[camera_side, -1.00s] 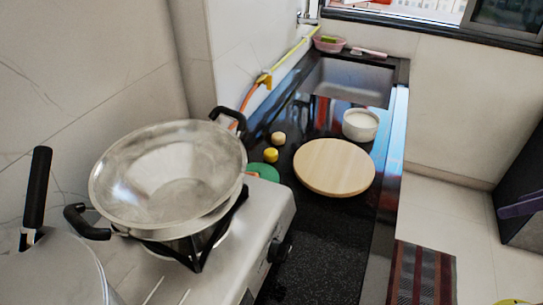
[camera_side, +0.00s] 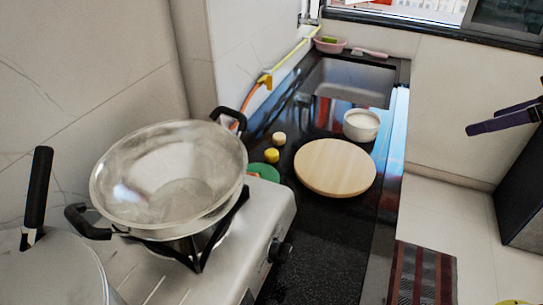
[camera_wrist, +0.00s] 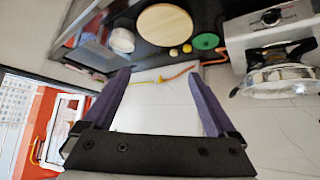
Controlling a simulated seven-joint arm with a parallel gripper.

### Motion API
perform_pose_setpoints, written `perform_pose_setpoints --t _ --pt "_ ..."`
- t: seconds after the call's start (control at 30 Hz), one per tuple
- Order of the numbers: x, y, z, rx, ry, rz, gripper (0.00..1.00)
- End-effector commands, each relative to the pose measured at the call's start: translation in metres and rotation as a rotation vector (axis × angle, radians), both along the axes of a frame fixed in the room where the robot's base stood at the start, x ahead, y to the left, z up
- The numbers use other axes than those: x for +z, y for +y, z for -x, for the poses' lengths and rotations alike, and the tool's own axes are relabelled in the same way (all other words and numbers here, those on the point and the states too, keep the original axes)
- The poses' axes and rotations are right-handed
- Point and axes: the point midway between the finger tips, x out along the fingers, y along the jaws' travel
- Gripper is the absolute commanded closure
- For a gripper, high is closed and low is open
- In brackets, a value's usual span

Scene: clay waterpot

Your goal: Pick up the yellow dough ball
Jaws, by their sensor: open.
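The yellow dough ball (camera_side: 271,156) sits on the dark counter between the wok and the round wooden board. It also shows small in the wrist view (camera_wrist: 173,52), beside the green disc. A paler dough ball (camera_side: 279,138) lies just behind it. My gripper (camera_side: 469,131) is at the right edge of the side view, high and far to the right of the ball. In the wrist view its two purple fingers (camera_wrist: 158,72) are spread wide with nothing between them. The ball lies beyond the fingertips.
A large metal wok (camera_side: 170,175) stands on the stove at the left. A round wooden board (camera_side: 335,167) and a white bowl (camera_side: 361,125) are right of the balls. A green disc (camera_side: 263,172) lies in front. The sink (camera_side: 350,80) is behind.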

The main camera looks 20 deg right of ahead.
Motion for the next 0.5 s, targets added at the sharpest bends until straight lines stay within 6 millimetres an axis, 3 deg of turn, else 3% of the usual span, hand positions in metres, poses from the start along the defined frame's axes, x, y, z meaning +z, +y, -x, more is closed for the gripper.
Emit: perform_pose_setpoints --t 0.1,0.23,0.37,0.5 --pt "0.023 0.009 -0.052 0.036 -0.033 0.003 0.08" --pt "0.037 0.022 -0.113 0.077 -0.060 0.004 0.08" --pt "0.037 0.038 -0.172 0.114 -0.073 0.004 0.08" --pt "0.022 0.059 -0.234 0.151 -0.074 0.005 0.08"
